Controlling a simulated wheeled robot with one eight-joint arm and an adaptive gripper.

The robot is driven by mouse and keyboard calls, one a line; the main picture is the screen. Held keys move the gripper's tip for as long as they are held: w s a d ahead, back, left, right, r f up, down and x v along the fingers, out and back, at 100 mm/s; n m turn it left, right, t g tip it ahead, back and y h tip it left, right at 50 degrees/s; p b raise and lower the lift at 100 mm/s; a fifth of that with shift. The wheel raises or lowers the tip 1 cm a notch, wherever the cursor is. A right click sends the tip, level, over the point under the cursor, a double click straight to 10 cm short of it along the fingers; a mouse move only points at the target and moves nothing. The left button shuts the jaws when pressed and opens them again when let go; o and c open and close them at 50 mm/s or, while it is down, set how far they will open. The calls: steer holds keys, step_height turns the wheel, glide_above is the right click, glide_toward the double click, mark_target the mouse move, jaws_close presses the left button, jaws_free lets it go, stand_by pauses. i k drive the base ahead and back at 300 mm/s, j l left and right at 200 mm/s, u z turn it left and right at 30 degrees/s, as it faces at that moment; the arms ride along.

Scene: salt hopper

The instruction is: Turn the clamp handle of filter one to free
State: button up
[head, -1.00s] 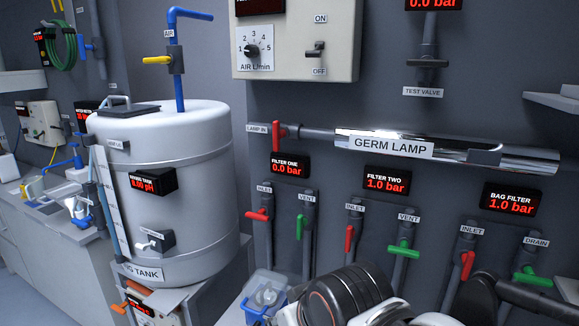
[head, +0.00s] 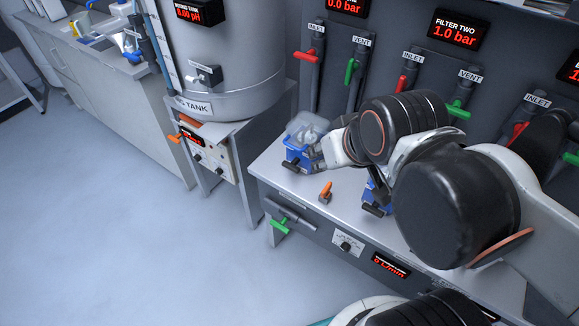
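Filter one (head: 296,151) is a blue housing with a clear lid, standing on the bench below the red inlet and green vent valves. A dark clamp handle (head: 291,167) shows low on its front. My gripper (head: 317,156) is at the right side of the housing, very close to it. Whether it touches is too small to tell. The fingers are small and partly hidden by my wrist, so their opening is unclear. A second blue housing (head: 369,196) with a dark handle (head: 374,210) stands to the right, mostly hidden behind my arm.
An orange-handled valve (head: 326,190) stands on the bench between the two housings. A green valve (head: 280,226) and a knob (head: 346,246) are on the bench front. The floor at lower left is clear.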

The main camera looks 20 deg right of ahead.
mark_target(292, 165)
steer(key=k+j+z, duration=0.8)
steer(key=k+z, duration=0.25)
steer(key=k, duration=0.2)
